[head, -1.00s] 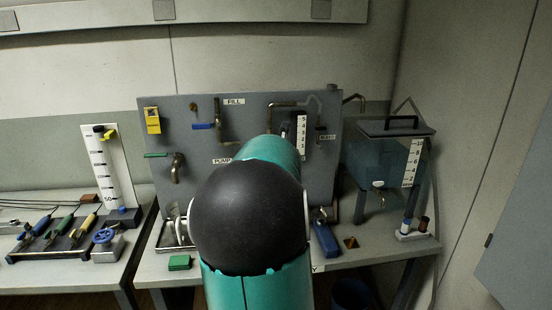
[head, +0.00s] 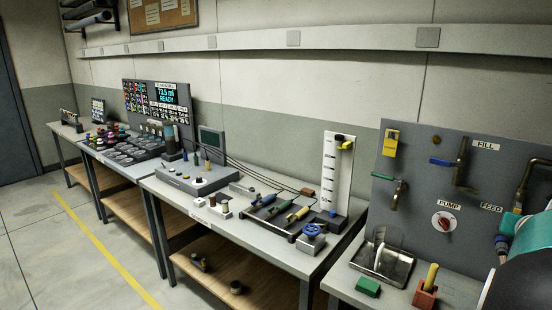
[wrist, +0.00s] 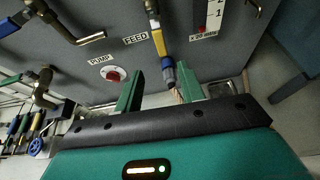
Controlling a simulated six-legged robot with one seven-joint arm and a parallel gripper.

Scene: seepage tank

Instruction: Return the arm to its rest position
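My gripper (wrist: 159,84) shows in the wrist view with its two green fingers spread apart and nothing held between them. It faces the grey panel (wrist: 80,50), with the PUMP knob (wrist: 113,74) to the left of the fingers. A FEED pipe with a yellow part and a blue-grey end (wrist: 168,72) shows beyond the gap between the fingers; I cannot tell how far off it is. In the head view only part of my teal and black arm shows at the right edge, and the gripper is out of sight.
A white graduated column (head: 338,165) and a blue-wheeled valve (head: 311,235) stand on the middle bench. Floor (head: 60,255) at left is clear.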

